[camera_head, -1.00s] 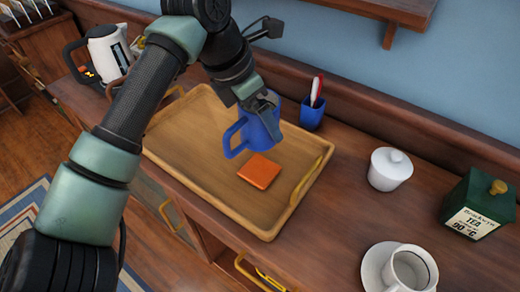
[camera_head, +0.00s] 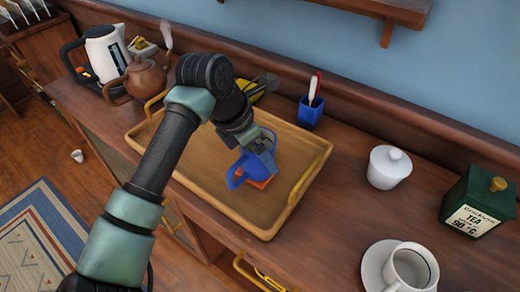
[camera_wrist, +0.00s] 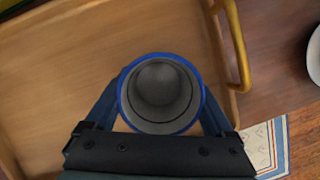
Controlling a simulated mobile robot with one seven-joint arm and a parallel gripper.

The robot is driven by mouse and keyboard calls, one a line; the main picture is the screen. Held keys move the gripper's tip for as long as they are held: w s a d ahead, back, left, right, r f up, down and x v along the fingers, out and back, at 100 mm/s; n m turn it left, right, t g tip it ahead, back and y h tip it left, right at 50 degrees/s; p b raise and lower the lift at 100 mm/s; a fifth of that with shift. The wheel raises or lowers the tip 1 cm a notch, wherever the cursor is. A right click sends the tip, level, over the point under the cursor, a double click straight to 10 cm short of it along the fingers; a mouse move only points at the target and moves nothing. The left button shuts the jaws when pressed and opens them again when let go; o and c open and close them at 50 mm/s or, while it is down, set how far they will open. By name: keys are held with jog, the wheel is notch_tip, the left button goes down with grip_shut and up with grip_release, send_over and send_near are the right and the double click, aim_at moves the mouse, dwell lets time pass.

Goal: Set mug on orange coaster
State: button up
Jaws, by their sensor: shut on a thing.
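A blue mug (camera_head: 254,164) with a grey inside is upright in my gripper (camera_head: 262,148), over the wooden tray. The wrist view looks down into the mug (camera_wrist: 161,93), with my gripper (camera_wrist: 160,112) shut on it from both sides. The orange coaster (camera_head: 260,184) lies in the tray, mostly hidden beneath the mug. Only its lower edge shows in the head view, and it is hidden in the wrist view. I cannot tell whether the mug's base touches the coaster.
The wooden tray (camera_head: 240,212) has raised rims and yellow handles. A blue cup with a pen (camera_head: 310,112) stands behind it. A white lidded pot (camera_head: 389,168), green tea tin (camera_head: 480,200) and white cup on a saucer (camera_head: 408,268) are to the right. A brown teapot (camera_head: 145,78) is left.

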jog(key=o, duration=1.4)
jog(key=shift+r, duration=0.15)
jog(key=p+v, duration=0.1)
jog(key=v, duration=1.1)
jog(key=shift+d, duration=0.1)
